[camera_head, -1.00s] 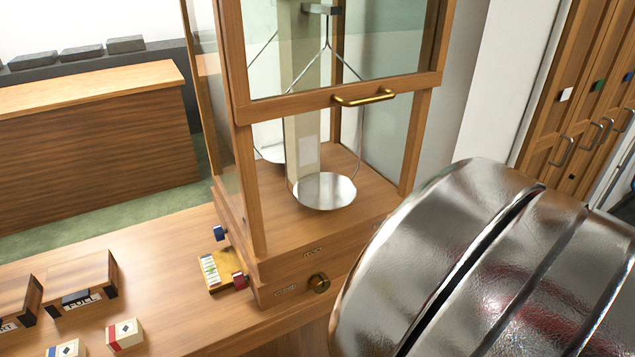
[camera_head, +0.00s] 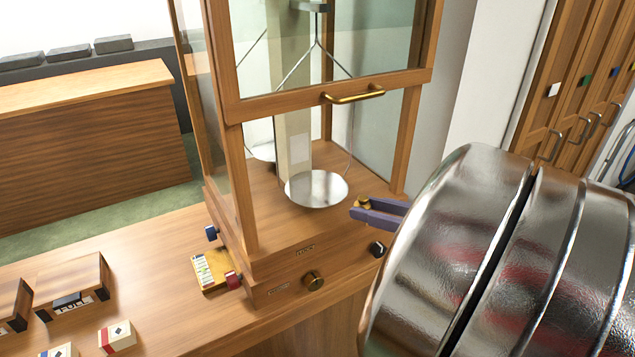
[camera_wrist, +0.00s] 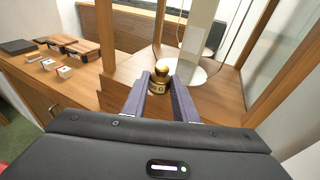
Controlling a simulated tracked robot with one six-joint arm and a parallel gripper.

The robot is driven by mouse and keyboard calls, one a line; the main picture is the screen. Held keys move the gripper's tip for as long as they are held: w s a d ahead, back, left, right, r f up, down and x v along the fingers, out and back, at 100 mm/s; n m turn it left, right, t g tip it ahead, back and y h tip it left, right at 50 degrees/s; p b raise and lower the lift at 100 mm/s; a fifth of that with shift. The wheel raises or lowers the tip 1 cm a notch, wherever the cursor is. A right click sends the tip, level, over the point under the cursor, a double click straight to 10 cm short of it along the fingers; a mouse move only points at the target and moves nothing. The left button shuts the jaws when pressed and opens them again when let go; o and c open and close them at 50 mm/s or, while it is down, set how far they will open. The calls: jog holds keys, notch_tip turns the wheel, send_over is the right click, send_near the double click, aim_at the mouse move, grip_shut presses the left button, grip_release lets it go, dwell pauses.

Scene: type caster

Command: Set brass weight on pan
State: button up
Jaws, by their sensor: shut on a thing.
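The brass weight (camera_wrist: 160,78) is a small knobbed piece held between the two purple-grey fingers of my gripper (camera_wrist: 160,84) in the wrist view. In the head view my gripper (camera_head: 362,209) shows at the front right of the balance case, with a bit of the brass weight (camera_head: 364,201) at its tips. The near pan (camera_head: 316,188) is a round silver dish hanging on wires inside the case, to the left of the weight and apart from it. In the wrist view the pan (camera_wrist: 188,74) lies just beyond the weight, partly hidden by it.
The wooden balance case (camera_head: 233,180) has its glass front sash raised, with a brass handle (camera_head: 353,94). A post (camera_head: 293,150) stands behind the pan. A knob (camera_head: 313,281) sits on the base front. A yellow card holder (camera_head: 210,270) and small boxes (camera_head: 117,338) lie left.

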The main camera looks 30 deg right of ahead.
send_near(327, 194)
jog(key=shift+a+r, duration=1.8)
jog(key=shift+r, duration=0.05)
jog(key=shift+w+d+f, duration=0.1)
jog(key=shift+w+f, duration=0.15)
jog(key=shift+w, duration=1.3)
jog(key=shift+w+d+f, duration=0.1)
jog(key=shift+w+f, duration=0.15)
jog(key=shift+w, duration=1.3)
jog(key=shift+w+d+f, duration=0.1)
jog(key=shift+w+f, duration=0.15)
jog(key=shift+w, duration=1.35)
jog(key=shift+f, duration=1.05)
jog(key=o, duration=1.1)
jog(key=shift+o, duration=0.3)
jog(key=o, duration=0.5)
jog(key=shift+c, duration=0.2)
jog(key=shift+r, duration=0.1)
